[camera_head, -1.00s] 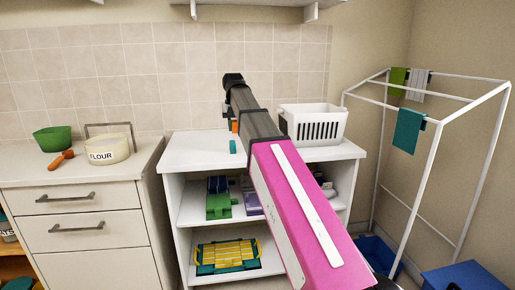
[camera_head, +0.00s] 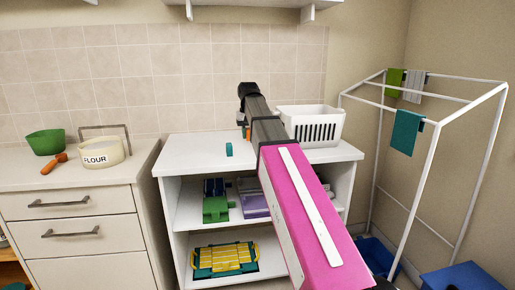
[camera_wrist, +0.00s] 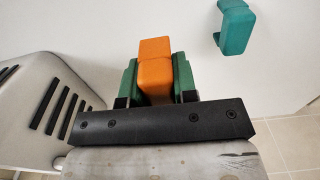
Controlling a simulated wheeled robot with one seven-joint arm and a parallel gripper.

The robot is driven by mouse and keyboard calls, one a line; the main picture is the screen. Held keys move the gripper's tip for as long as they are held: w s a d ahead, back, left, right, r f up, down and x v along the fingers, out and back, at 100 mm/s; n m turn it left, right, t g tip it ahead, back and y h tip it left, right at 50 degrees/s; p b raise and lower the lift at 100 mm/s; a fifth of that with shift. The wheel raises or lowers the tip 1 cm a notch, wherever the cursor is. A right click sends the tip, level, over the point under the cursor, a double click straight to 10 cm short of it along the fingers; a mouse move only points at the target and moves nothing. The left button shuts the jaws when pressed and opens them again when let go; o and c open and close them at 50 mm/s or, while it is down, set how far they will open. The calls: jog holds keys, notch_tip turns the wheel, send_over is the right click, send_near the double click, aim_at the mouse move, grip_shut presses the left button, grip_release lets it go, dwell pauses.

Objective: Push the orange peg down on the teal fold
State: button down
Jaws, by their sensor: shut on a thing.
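The orange peg (camera_wrist: 156,72) is between the green fingertips of my gripper (camera_wrist: 157,85) in the wrist view. My gripper is shut on it, and its far end sticks out beyond the fingers. In the head view a small part of the orange peg (camera_head: 247,132) shows beside my dark wrist, above the white shelf unit's top. I cannot tell whether it touches that top. The teal fold (camera_head: 406,132) is a cloth hanging over a bar of the white drying rack (camera_head: 437,137) at the right, well apart from my gripper.
A teal peg (camera_head: 229,149) stands on the shelf unit's top (camera_head: 190,152); it also shows in the wrist view (camera_wrist: 235,27). A white basket (camera_head: 325,119) stands close right of my wrist. Green and grey cloths hang farther back. Blue bins stand on the floor at the right.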

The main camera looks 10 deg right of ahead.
jog(key=d, duration=0.1)
jog(key=d+f, duration=0.2)
jog(key=shift+s+d+f, duration=0.15)
jog(key=shift+s+d, duration=0.15)
jog(key=shift+d, duration=0.05)
jog(key=shift+f, duration=1.75)
jog(key=shift+f, duration=0.2)
jog(key=c, duration=0.9)
grip_release()
